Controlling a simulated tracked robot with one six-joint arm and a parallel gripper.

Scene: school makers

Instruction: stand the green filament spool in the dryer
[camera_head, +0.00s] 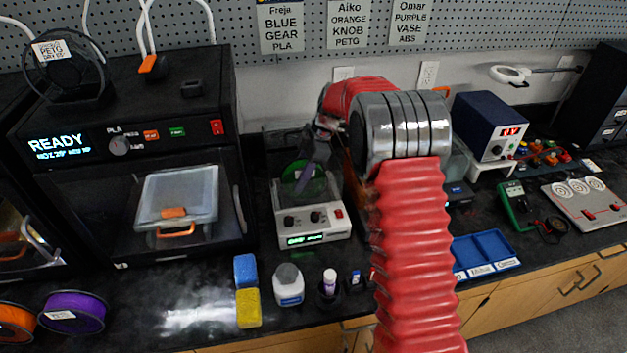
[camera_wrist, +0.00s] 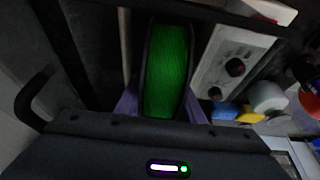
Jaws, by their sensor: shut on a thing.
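The green filament spool (camera_head: 304,183) is upright at the dryer (camera_head: 313,222), a pale box with two knobs and a lit green display on its front. My gripper (camera_head: 316,152) reaches down onto the spool from above. In the wrist view the spool (camera_wrist: 165,72) stands edge-on, its green winding between my two purple fingers, and my gripper (camera_wrist: 162,106) is shut on it. The dryer's knobbed front (camera_wrist: 232,62) shows just right of the spool. Whether the spool's bottom touches the dryer's floor is hidden.
A black printer (camera_head: 130,150) stands left of the dryer. A blue sponge (camera_head: 246,270), a yellow sponge (camera_head: 248,308) and a white bottle (camera_head: 289,285) stand in front. Purple (camera_head: 73,313) and orange (camera_head: 14,322) spools lie at the front left. A blue tray (camera_head: 484,252) is to the right.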

